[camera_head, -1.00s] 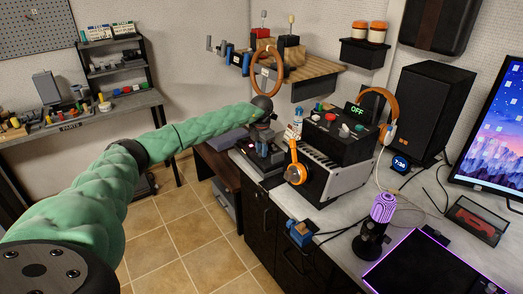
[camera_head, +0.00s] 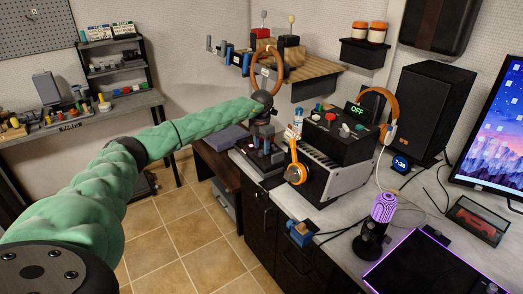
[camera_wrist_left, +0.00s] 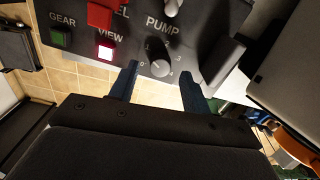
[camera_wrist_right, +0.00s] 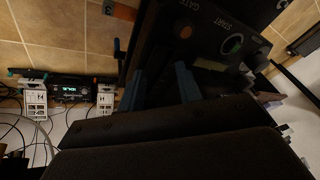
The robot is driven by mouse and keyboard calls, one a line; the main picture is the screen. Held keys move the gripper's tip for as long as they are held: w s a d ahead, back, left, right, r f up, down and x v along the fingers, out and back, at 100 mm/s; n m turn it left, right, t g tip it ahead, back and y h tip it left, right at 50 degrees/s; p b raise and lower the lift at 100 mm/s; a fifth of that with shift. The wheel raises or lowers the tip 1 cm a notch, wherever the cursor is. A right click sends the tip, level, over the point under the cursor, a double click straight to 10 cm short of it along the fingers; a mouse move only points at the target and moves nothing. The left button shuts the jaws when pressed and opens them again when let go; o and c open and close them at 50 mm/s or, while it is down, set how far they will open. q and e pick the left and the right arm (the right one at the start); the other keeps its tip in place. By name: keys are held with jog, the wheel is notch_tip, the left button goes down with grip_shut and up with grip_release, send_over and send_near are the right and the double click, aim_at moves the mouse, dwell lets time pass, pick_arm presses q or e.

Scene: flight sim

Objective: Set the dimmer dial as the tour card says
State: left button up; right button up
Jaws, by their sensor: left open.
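A round dark knob (camera_wrist_left: 158,62) with a numbered scale around it, 0, 3 and 4 readable, sits on a black panel (camera_wrist_left: 205,42) in the left wrist view. My left gripper (camera_wrist_left: 160,82) is open. Its two blue fingers stand on either side of the knob, and I cannot tell whether they touch it. In the head view this gripper (camera_head: 263,140) points down over a dark device by the desk's left end. My right gripper (camera_wrist_right: 163,88) shows only in its wrist view, with fingers apart. I cannot make out the tour card.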

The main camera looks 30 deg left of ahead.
aim_at(262, 152)
pick_arm(q)
notch_tip(262, 152, up, 4)
jog(key=shift+r+b, duration=0.1)
jog(key=shift+b, duration=0.25)
pick_arm(e)
jog(key=shift+w+a+f, duration=0.1)
jog(key=shift+a+f, duration=0.6)
jog(key=shift+a, duration=0.05)
pick_arm(q)
jog(key=shift+r, duration=0.75)
pick_arm(e)
jog(key=shift+a+f, duration=0.1)
jog(key=shift+f, duration=0.25)
jog(key=shift+w+r, duration=0.15)
